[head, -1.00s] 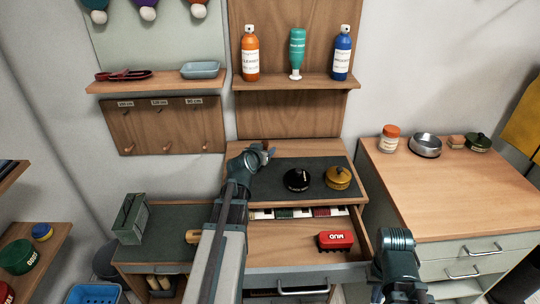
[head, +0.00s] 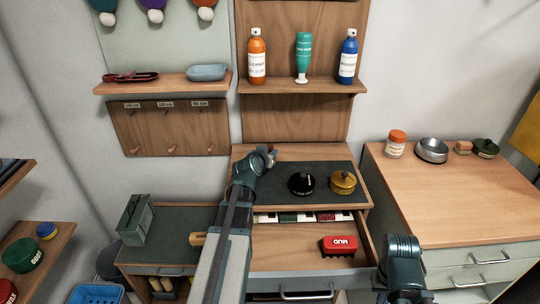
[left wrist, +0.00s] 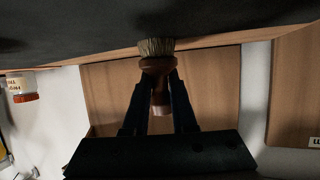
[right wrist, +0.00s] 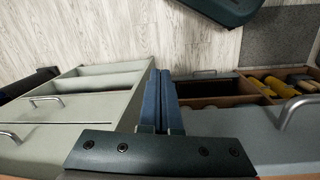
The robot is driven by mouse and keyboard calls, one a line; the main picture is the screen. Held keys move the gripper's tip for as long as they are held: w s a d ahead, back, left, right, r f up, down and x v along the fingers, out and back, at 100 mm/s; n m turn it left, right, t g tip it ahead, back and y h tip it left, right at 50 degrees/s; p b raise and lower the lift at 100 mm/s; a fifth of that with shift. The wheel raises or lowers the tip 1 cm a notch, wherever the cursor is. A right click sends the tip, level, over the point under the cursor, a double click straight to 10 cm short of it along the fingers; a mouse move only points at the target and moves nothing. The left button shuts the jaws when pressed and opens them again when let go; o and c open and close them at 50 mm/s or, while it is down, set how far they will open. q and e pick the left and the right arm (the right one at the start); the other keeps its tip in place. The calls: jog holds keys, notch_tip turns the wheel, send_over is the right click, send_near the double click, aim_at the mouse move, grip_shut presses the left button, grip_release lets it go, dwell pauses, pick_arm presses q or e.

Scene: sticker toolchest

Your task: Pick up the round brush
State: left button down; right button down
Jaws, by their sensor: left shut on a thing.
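The round brush has pale bristles and a reddish-brown wooden body, seen in the left wrist view (left wrist: 157,66). My left gripper (head: 268,156) is shut on its wooden body, with one finger on each side. The bristles face the dark mat (head: 275,178) and are at or very near its surface; I cannot tell whether they touch. In the head view the brush is mostly hidden by the gripper, at the back of the mat. My right gripper (right wrist: 158,100) is shut and empty, low in front of the right cabinet.
A black tin (head: 301,184) and a yellow tin (head: 343,182) stand on the mat to the right of the left gripper. Bottles stand on the shelf (head: 300,87) above. The right counter (head: 440,190) is mostly clear.

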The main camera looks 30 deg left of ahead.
aim_at(270, 145)
pick_arm(q)
jog(key=shift+r, duration=0.1)
notch_tip(270, 145, up, 10)
jog(key=p, duration=1)
